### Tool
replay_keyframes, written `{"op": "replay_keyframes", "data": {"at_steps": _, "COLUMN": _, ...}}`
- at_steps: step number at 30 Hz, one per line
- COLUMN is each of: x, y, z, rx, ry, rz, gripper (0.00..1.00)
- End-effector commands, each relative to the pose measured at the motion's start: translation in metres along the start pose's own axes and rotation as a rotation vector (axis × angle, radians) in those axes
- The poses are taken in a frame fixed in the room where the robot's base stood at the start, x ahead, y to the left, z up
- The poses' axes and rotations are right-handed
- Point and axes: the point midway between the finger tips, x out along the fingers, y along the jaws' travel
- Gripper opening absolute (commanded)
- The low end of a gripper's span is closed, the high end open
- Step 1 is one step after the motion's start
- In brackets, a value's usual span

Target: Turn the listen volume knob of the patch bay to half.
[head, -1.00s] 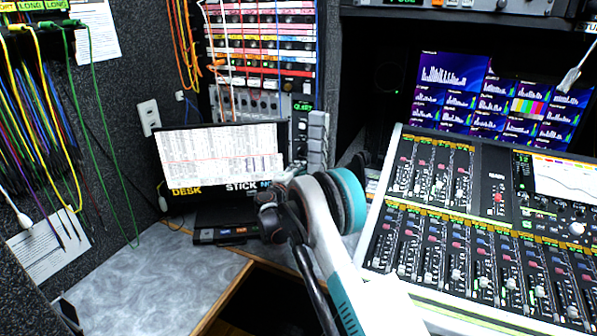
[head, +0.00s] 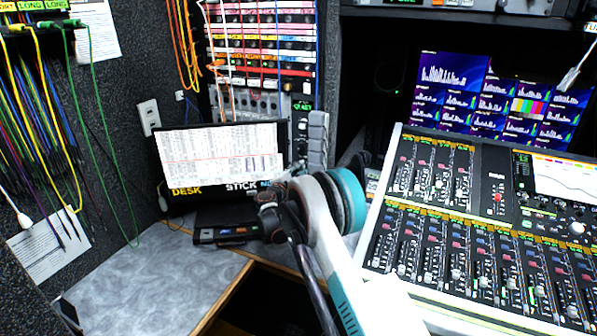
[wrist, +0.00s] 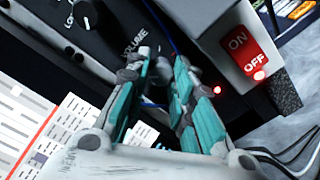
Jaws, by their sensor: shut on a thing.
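The patch bay (head: 262,62) stands at the back in the head view, with rows of jacks and cords. Its dark lower panel (wrist: 112,48) fills the upper left of the wrist view, with the word VOLUME printed on it. My gripper (wrist: 163,64) has its teal fingers closed in beside that word. It is shut on the listen volume knob, which the fingertips almost fully hide, so its pointer setting cannot be read. In the head view my arm hides the fingertips.
Another black knob (wrist: 84,14) is on the panel at upper left. A red ON/OFF switch (wrist: 249,50) on a grey box is close right of my fingers. Blue cord runs behind the fingers.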

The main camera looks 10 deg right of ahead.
Motion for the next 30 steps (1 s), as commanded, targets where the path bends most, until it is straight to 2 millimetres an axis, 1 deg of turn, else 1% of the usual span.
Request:
{"op": "replay_keyframes", "data": {"at_steps": 5, "x": -0.001, "y": -0.001, "z": -0.001, "rx": 0.002, "ry": 0.002, "rz": -0.001, "gripper": 0.0}}
{"op": "replay_keyframes", "data": {"at_steps": 6, "x": -0.001, "y": -0.001, "z": -0.001, "rx": 0.002, "ry": 0.002, "rz": -0.001, "gripper": 0.31}}
{"op": "replay_keyframes", "data": {"at_steps": 15, "x": -0.001, "y": -0.001, "z": -0.001, "rx": 0.002, "ry": 0.001, "rz": -0.001, "gripper": 0.31}}
{"op": "replay_keyframes", "data": {"at_steps": 19, "x": -0.007, "y": 0.0, "z": -0.001, "rx": 0.002, "ry": 0.001, "rz": 0.0, "gripper": 0.31}}
{"op": "replay_keyframes", "data": {"at_steps": 23, "x": -0.025, "y": 0.0, "z": -0.001, "rx": 0.002, "ry": 0.002, "rz": 0.001, "gripper": 0.31}}
{"op": "replay_keyframes", "data": {"at_steps": 30, "x": -0.074, "y": 0.0, "z": -0.001, "rx": 0.002, "ry": 0.003, "rz": 0.001, "gripper": 0.31}}
